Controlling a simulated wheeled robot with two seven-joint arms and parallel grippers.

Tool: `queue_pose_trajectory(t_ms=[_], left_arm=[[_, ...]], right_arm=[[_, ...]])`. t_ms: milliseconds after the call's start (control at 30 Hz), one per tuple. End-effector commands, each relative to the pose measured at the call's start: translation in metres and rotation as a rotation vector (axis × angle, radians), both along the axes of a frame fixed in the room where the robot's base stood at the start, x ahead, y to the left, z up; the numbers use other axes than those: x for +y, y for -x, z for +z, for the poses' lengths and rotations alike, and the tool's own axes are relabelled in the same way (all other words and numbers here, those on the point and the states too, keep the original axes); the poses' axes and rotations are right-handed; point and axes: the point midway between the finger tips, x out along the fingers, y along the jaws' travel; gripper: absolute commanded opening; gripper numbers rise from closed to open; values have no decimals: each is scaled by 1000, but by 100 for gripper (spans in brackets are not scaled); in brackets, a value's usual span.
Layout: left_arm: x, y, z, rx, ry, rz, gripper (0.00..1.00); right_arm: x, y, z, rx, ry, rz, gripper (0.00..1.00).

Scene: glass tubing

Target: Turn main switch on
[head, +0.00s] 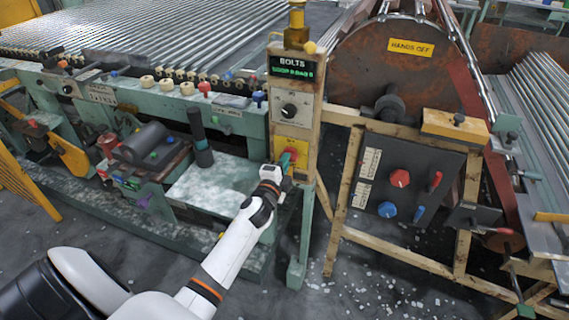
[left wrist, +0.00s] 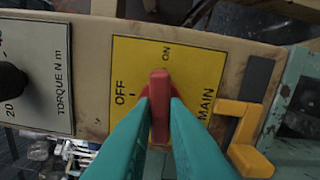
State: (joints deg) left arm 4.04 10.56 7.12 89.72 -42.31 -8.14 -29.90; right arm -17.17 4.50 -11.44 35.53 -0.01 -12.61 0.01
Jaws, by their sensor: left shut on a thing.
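The main switch is a red handle (left wrist: 160,105) on a yellow plate (left wrist: 205,70) marked OFF, ON and MAIN in the left wrist view. In the head view the plate (head: 303,147) sits low on a wooden post. My left gripper (left wrist: 158,112) is shut on the red handle, one teal finger on each side. The handle's far end points up the picture, toward the ON mark. In the head view my left gripper (head: 288,158) covers most of the handle. My right gripper is not in view.
Above the switch is a grey torque dial (head: 290,108) and a display (head: 292,67) reading BOLTS with green text. A yellow-orange hook (left wrist: 245,140) stands beside the plate. To the right is a dark panel (head: 405,160) with red and blue knobs. A green-framed bench (head: 215,180) stands left.

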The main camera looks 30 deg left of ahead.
Motion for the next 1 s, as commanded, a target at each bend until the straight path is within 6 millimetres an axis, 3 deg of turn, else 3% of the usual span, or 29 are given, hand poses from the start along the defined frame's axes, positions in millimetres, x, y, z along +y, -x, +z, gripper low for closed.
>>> queue_pose_trajectory(t_ms=[300,867,900,1000], left_arm=[[0,0,-1,33,-125,0,0],[0,1,-2,40,-155,0,0],[0,1,-2,40,-155,0,18],[0,0,-1,40,-154,0,34]], right_arm=[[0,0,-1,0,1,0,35],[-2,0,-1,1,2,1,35],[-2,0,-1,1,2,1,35],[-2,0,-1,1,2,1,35]])
